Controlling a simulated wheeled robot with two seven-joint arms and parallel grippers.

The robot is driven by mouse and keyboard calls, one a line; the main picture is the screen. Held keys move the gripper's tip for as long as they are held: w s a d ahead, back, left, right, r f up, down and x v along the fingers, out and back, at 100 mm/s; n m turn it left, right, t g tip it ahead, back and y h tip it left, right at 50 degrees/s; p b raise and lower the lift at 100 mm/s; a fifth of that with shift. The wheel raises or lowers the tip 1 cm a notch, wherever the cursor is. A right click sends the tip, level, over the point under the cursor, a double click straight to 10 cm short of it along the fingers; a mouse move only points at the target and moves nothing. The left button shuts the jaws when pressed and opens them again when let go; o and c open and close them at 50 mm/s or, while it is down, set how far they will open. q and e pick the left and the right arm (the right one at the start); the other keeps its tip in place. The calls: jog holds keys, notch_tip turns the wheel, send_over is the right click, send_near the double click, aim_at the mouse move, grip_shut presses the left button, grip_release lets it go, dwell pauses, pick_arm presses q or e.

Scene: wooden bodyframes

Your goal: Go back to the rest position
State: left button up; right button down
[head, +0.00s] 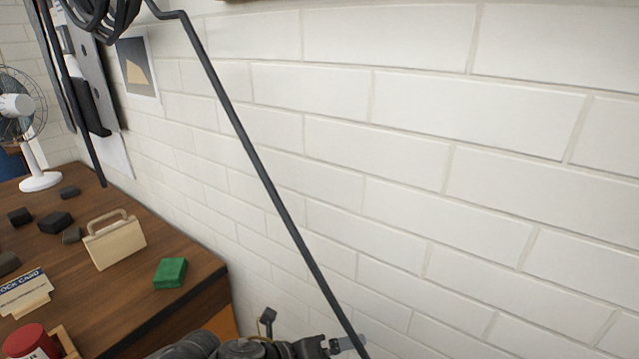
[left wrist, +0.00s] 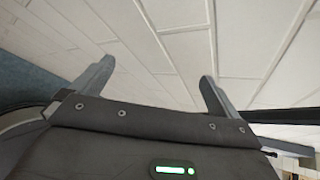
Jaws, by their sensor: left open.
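My left gripper (head: 350,343) shows at the bottom of the head view, in front of the white brick wall, with its arm coming in from the lower left. Its fingers lie close to a black cable in the picture; I cannot tell if they touch it. In the left wrist view the left gripper (left wrist: 156,82) has its two grey fingers wide apart, with nothing between them but the wall behind. My right gripper is in neither view.
A wooden table (head: 190,305) stands at left, holding a green block (head: 171,272), a cream handled box (head: 115,244), several dark blocks, a card stand (head: 22,292), a red-topped container (head: 32,342) and a white fan (head: 40,180). A black cable (head: 255,160) hangs along the white brick wall (head: 450,180).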

pick_arm(q)
jog(key=s+a+f+n+t+y, duration=0.25)
jog(key=a+n, duration=0.35)
jog(key=n, duration=0.4)
jog(key=s+a+f+n+t+y, duration=0.1)
jog(key=a+f+n+y, duration=0.3)
jog(key=n, duration=0.5)
jog(key=s+a+f+n+g+y, duration=0.2)
jog(key=s+a+f+n+g, duration=0.15)
jog(key=s+a+n, duration=0.45)
jog(key=s+a+f+n+g+y, duration=0.25)
jog(key=s+a+f+n, duration=0.25)
jog(key=s+a+n, duration=0.3)
notch_tip(320, 180, down, 27)
jog(key=s+a+m+g, duration=0.1)
jog(key=s+m+g, duration=0.1)
jog(key=s, duration=0.1)
jog(key=s+a+f, duration=0.3)
jog(key=s+f, duration=1.2)
jog(key=shift+s+f+g, duration=0.15)
jog(key=shift+s+g, duration=0.25)
jog(key=shift+g, duration=0.05)
